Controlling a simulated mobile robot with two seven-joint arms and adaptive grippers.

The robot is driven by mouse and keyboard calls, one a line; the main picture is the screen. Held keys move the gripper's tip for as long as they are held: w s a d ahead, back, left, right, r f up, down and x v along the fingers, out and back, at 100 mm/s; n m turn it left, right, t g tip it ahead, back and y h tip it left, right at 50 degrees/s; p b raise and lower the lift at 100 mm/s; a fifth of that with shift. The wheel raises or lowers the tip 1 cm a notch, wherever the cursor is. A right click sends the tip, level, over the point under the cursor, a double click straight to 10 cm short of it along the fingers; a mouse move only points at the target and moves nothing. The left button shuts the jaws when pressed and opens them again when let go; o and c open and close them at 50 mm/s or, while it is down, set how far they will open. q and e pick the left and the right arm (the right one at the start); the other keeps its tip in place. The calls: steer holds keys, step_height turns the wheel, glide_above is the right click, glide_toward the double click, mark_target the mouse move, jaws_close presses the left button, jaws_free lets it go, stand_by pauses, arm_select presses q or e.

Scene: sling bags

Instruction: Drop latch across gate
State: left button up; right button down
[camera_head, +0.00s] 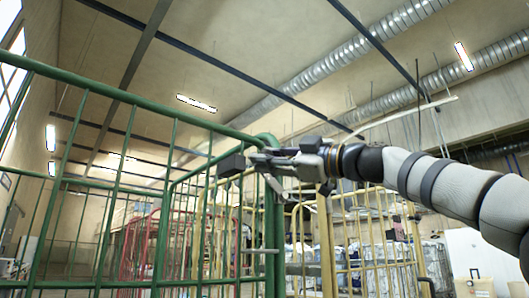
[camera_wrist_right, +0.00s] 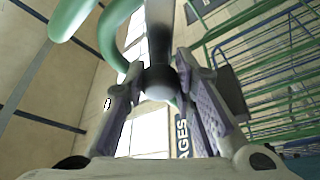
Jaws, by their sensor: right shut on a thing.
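My right gripper (camera_head: 262,160) reaches in from the right to the top corner of a green barred cage gate (camera_head: 115,190). In the right wrist view, its two fingers (camera_wrist_right: 163,100) are shut on a grey rod with a rounded end (camera_wrist_right: 160,78), which looks like the latch. A dark block (camera_head: 231,165) shows just left of the fingertips in the head view. The green corner post (camera_head: 270,225) stands below the gripper, with a curved green tube (camera_wrist_right: 112,35) near the rod. Whether the latch lies across the gate is hidden by the fingers. My left gripper is not in view.
A small grey crosspiece (camera_head: 260,251) sits lower on the corner post. Yellow (camera_head: 327,240) and red (camera_head: 140,245) barred cages stand behind, with wrapped goods (camera_head: 375,262) at the right. The space above the gate is open up to the ceiling ducts.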

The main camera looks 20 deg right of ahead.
steer(key=n, duration=0.1)
steer(key=a+f+n+g, duration=0.1)
steer(key=f+n, duration=0.1)
steer(key=n, duration=0.1)
steer(key=shift+s+a+f+g, duration=0.25)
steer(key=shift+s+g, duration=0.05)
steer(key=shift+s, duration=0.05)
steer(key=n, duration=0.1)
steer(key=f+n, duration=0.1)
steer(key=f+n+g, duration=0.1)
steer(key=shift+s+a+f, duration=0.1)
steer(key=shift+a+f, duration=0.05)
steer(key=shift+a, duration=0.1)
steer(key=shift+f+n+h, duration=0.4)
steer(key=shift+f+n, duration=0.35)
steer(key=shift+n, duration=0.05)
steer(key=shift+f, duration=0.1)
steer(key=c, duration=1.3)
jaws_free()
steer(key=shift+g, duration=0.3)
steer(key=v, duration=1.1)
steer(key=shift+s+d, duration=0.3)
